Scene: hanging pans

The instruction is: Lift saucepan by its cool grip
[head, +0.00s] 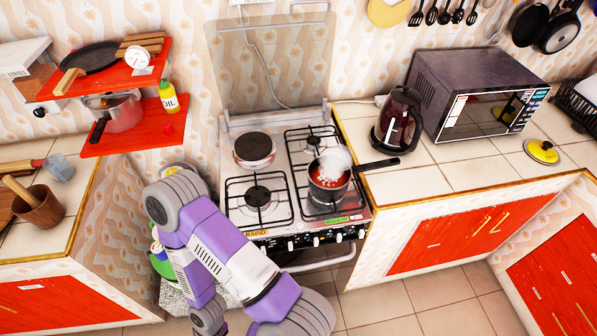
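No fingertips of either gripper show in the head view. Nothing of mine touches the saucepan.
The stove (232,218) has a raised glass lid (270,65) behind it. A dark kettle (397,120) and a microwave (470,100) stand behind the handle. The counter (415,182) around the handle is clear. Another pot (122,112) sits on a red shelf at left.

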